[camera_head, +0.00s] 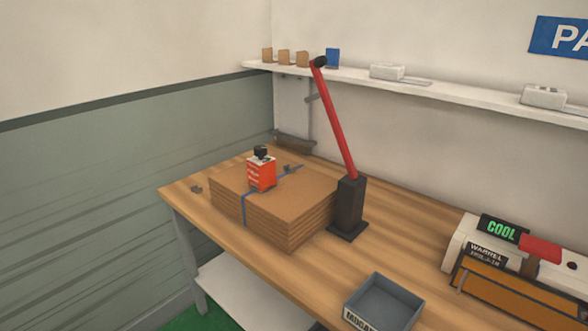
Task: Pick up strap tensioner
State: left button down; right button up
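A stack of brown cardboard sheets (290,222) lies on the wooden workbench with a blue strap (244,208) around it. A red-orange block with a black top (261,173) stands upright on the stack beside the strap. A small grey piece (289,168) sits on the strap on top of the stack. A long red lever (336,120) with a black knob rises tilted from a black base (348,208) to the right of the stack. I cannot tell for sure which of these is the strap tensioner. Neither of my grippers is in view.
A grey open tray (384,303) is on the bench (400,232) at the front. A white machine (462,240) with a "COOL" sign stands at the right. A wall shelf (440,92) holds small boxes. Bench between the lever and machine is clear.

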aim_at(262, 178)
jog(key=i+j+z, duration=0.2)
jog(key=z, duration=0.25)
jog(key=i+j+z, duration=0.1)
jog(key=j+z, duration=0.3)
jog(key=i+j+z, duration=0.15)
jog(key=j, duration=0.3)
jog(key=j+z, duration=0.2)
jog(key=j, duration=0.3)
jog(key=i+j, duration=0.1)
jog(key=j, duration=0.8)
jog(key=i+z, duration=0.05)
jog(key=i, duration=0.05)
